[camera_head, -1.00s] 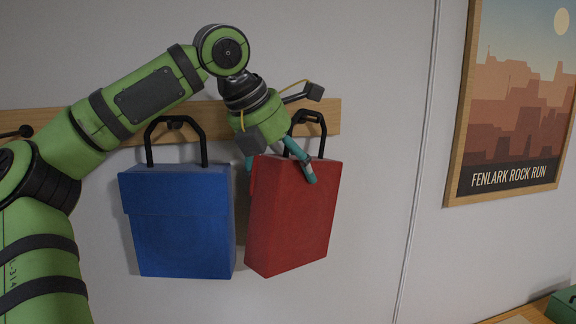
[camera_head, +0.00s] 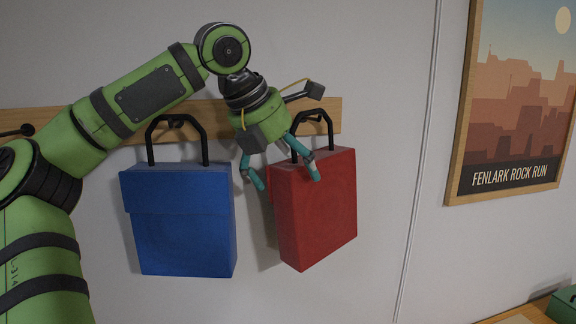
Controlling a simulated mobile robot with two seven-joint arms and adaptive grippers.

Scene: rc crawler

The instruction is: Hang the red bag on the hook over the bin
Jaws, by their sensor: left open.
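The red bag (camera_head: 316,215) is a boxy case with a black handle (camera_head: 330,130). It is tilted and turned, its handle top at a dark hook on the wooden wall rail (camera_head: 215,112); the handle looks looped over that hook. My left gripper (camera_head: 289,181) is open, with teal fingers spread. One finger is left of the red bag and the other is in front of its upper part near the handle; I cannot tell whether it touches. No bin shows in this view. My right gripper is not in view.
A blue bag (camera_head: 182,225) hangs from the rail, left of the red bag. Another dark peg (camera_head: 18,131) is at the far left. A framed poster (camera_head: 515,100) hangs at right. A wooden surface with a green box (camera_head: 563,306) is at lower right. The wall between is clear.

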